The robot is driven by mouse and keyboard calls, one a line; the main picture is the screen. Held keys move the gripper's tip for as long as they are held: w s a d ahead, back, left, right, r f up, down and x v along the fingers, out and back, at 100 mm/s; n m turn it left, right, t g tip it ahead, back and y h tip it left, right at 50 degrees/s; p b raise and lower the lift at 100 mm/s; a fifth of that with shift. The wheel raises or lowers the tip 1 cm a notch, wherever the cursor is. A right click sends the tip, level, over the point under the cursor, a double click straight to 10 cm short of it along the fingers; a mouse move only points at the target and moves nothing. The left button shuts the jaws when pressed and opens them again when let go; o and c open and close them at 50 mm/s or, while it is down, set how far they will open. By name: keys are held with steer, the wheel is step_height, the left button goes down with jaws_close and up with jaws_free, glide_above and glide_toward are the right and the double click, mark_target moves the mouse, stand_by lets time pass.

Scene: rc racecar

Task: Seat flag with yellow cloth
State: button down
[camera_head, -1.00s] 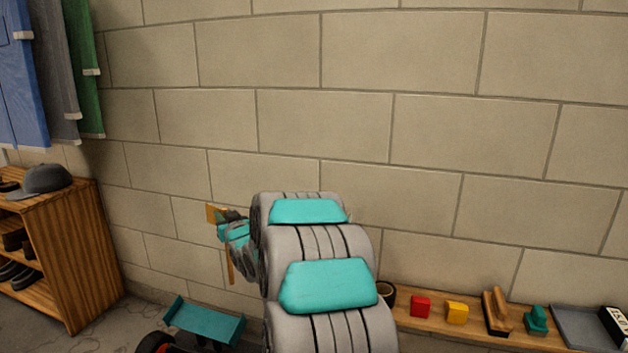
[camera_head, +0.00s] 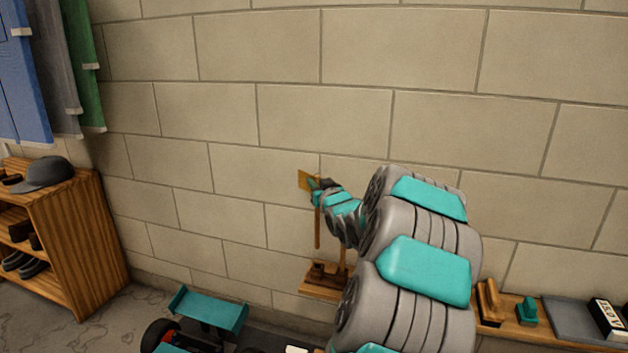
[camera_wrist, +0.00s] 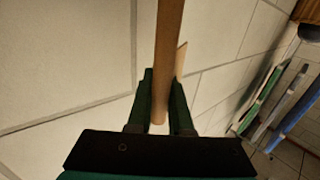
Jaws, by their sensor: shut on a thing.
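The flag shows in the head view as a small yellow-orange cloth (camera_head: 304,181) on a thin brown pole (camera_head: 318,228), roughly upright in front of the wall. My gripper (camera_head: 316,190) is at its upper part, just below and right of the cloth. In the wrist view my gripper (camera_wrist: 163,105) has its two dark fingers shut around the wooden pole (camera_wrist: 168,50). A thin pale edge beside the pole may be the cloth; I cannot be sure. The pole's lower end hangs free above a wooden ledge.
The wooden ledge (camera_head: 310,289) carries a small dark brown block (camera_head: 324,272) and a thin upright stick (camera_head: 343,262). A car with a teal rear wing (camera_head: 210,308) stands at lower left. A wooden shoe rack (camera_head: 75,240) is at far left. My arm hides part of the ledge.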

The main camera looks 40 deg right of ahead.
steer(key=shift+s+a+f, duration=0.1)
steer(key=shift+f, duration=0.05)
steer(key=b, duration=0.4)
glide_above(318, 221)
steer(key=x, duration=0.3)
steer(key=shift+f, duration=2.8)
steer(key=shift+f+b, duration=1.55)
steer(key=shift+f, duration=1.2)
steer(key=c, duration=0.8)
jaws_free()
steer(key=shift+o, duration=0.2)
steer(key=shift+v, duration=3.8)
